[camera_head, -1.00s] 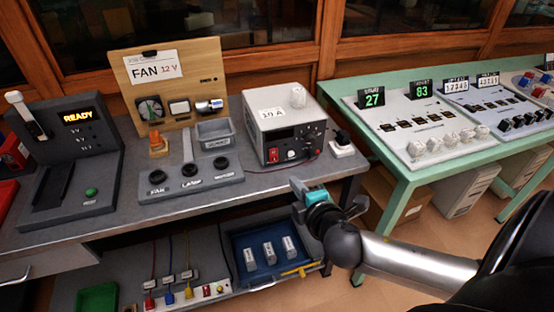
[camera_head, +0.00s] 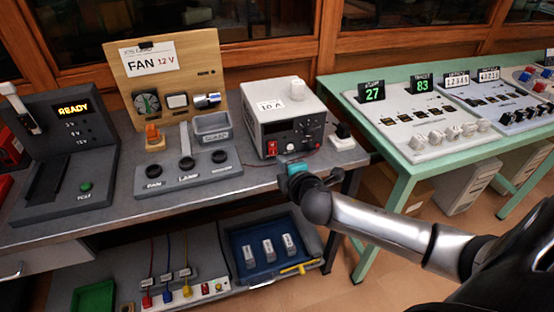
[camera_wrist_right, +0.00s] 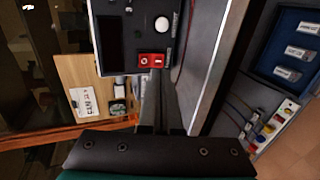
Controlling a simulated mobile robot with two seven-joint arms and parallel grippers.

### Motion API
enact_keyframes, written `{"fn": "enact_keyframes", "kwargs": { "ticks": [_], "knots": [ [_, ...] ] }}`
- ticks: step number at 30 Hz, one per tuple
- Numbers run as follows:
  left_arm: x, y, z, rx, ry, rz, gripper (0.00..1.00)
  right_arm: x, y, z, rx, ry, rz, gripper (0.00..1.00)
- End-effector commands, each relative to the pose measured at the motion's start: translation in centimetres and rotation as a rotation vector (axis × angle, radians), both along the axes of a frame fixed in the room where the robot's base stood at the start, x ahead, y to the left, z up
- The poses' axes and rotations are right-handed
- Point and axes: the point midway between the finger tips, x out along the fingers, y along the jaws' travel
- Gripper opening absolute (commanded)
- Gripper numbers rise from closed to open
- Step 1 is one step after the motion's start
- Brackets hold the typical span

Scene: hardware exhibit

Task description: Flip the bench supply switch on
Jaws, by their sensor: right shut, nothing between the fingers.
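The bench supply (camera_head: 285,118) is a light grey box with a dark front panel on the grey bench, labelled "10 A". Its red rocker switch (camera_head: 272,148) is at the lower left of the front panel. In the right wrist view the red switch (camera_wrist_right: 153,60) lies just beyond the fingertips, with a white round knob beside it. My right gripper (camera_head: 284,162) is shut and empty, just in front of the supply's lower front. It also shows in the right wrist view (camera_wrist_right: 157,78). I cannot tell whether it touches the switch. My left gripper is not in view.
A blue tray (camera_head: 268,250) lies on the shelf below. A green table (camera_head: 400,165) stands to the right.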

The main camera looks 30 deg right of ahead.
Motion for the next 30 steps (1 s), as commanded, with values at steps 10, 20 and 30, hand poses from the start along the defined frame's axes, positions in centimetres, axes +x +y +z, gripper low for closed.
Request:
{"fn": "enact_keyframes", "kwargs": {
  "ticks": [10, 20, 30],
  "knots": [
    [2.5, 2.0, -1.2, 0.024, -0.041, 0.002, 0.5, 3.7, -0.8, -1.5, 0.002, 0.001, -0.001, 0.0],
    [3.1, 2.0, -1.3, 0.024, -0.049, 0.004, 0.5, 4.3, -1.0, -1.6, 0.001, 0.001, 0.001, 0.0],
    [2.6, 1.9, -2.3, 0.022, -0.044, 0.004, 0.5, 4.4, -1.0, -2.0, -0.001, -0.02, 0.001, 0.0]
  ]
}}
